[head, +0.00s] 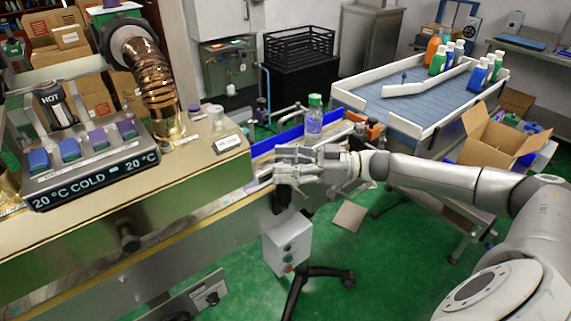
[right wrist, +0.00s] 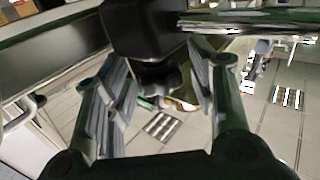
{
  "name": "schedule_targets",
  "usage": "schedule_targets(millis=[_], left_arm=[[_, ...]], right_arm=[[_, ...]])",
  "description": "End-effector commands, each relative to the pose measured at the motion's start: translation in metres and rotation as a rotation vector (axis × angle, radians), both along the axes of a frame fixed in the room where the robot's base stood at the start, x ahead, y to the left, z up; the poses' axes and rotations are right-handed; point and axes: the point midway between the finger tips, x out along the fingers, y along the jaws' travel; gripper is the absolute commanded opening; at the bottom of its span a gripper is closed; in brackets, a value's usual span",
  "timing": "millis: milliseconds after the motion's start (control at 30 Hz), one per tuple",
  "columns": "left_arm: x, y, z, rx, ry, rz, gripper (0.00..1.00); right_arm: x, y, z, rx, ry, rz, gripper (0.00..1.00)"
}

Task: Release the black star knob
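In the right wrist view a black knob (right wrist: 158,75) with lobed edges, seemingly the star knob, sits under a dark block (right wrist: 145,28). My right gripper (right wrist: 160,92) has its ribbed fingers on either side of the knob. The fingers stand wide apart, and a gap shows between each of them and the knob. In the head view my right gripper (head: 300,165) is at the right end of the machine, by the conveyor. The star knob cannot be made out there. My left gripper is not in view.
A clear bottle with a green cap (head: 313,118) stands on the conveyor just behind my right gripper. A grey control box (head: 287,243) on a stand is below it. The brassy machine (head: 190,180) fills the left. A metal bar (right wrist: 250,22) crosses the wrist view's top.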

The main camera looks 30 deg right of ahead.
Motion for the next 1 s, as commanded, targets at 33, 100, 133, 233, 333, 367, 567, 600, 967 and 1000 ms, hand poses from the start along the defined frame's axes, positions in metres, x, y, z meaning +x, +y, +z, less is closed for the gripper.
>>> schedule_targets(millis=[33, 100, 133, 233, 333, 367, 567, 600, 967, 1000], left_arm=[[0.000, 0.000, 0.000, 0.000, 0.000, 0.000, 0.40], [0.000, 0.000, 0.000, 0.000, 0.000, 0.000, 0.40], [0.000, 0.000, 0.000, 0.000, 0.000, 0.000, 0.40], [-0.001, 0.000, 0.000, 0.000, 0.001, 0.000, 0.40], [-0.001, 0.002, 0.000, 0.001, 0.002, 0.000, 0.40], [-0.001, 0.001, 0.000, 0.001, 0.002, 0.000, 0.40], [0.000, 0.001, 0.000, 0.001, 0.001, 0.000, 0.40], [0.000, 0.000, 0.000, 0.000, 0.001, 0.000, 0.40], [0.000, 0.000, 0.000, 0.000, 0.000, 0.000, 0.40], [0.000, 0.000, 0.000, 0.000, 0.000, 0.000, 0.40]], right_arm=[[0.000, 0.000, 0.000, 0.000, 0.000, 0.000, 0.54], [0.000, 0.000, 0.000, 0.000, 0.000, 0.000, 0.54], [0.000, 0.000, 0.000, 0.000, 0.000, 0.000, 0.54], [0.000, 0.000, 0.000, -0.001, 0.001, 0.000, 0.54], [-0.002, -0.002, -0.001, -0.001, 0.002, 0.000, 0.54], [-0.003, -0.004, -0.001, 0.000, 0.003, -0.001, 0.54], [-0.020, -0.029, -0.002, -0.005, 0.006, -0.002, 0.54], [-0.025, -0.036, -0.003, -0.006, 0.008, -0.002, 0.54], [-0.063, -0.089, -0.001, -0.003, 0.003, -0.001, 0.54], [-0.065, -0.092, -0.002, -0.003, 0.003, -0.001, 0.54]])
